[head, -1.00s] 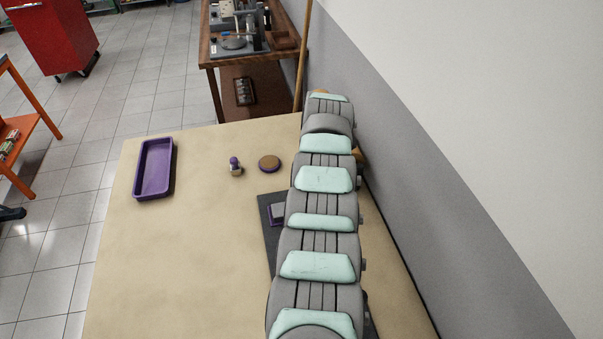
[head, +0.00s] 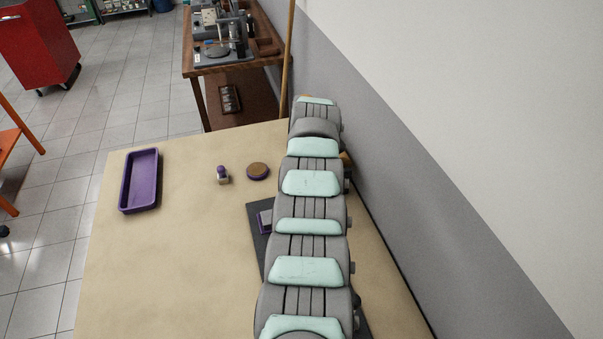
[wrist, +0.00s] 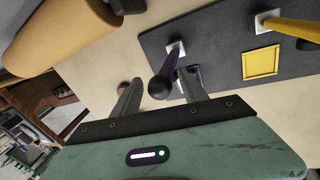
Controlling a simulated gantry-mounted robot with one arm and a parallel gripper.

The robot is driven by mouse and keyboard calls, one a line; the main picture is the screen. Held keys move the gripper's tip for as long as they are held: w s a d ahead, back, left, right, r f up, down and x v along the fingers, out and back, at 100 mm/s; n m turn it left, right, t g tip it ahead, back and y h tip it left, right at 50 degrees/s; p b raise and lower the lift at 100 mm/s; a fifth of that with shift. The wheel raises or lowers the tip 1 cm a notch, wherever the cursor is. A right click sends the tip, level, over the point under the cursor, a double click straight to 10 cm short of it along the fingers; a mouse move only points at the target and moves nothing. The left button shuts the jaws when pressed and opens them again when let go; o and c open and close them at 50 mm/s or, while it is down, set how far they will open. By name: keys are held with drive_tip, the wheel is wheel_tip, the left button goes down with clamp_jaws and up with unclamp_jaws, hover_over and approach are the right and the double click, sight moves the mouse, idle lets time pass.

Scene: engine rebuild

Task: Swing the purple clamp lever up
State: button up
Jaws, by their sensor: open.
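In the wrist view, the purple clamp lever (wrist: 170,65) shows as a short dark purple shaft ending in a round black knob (wrist: 160,88). My gripper (wrist: 158,92) is open, with one finger on either side of the knob. I cannot tell whether a finger touches it. The lever's foot is near the edge of a dark mat, with a small light and purple piece beside it. In the head view, my arm covers the gripper and the lever; only the left edge of the dark mat (head: 254,216) and a purple-edged block (head: 265,222) show.
On the bench (head: 185,270) stand a purple tray (head: 128,199), a small purple-topped part (head: 223,174) and a round brown disc (head: 258,171). The wall is close on the right. In the wrist view, a yellow handle (wrist: 295,28), a yellow square (wrist: 260,62) and a tan cylinder (wrist: 60,35) show.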

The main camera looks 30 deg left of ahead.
drive_tip(key=shift+d+r, duration=0.15)
drive_tip(key=shift+r, duration=0.4)
drive_tip(key=v, duration=0.9)
drive_tip(key=shift+s+r+p, duration=0.15)
drive_tip(key=shift+r+p, duration=0.15)
drive_tip(key=shift+p, duration=0.05)
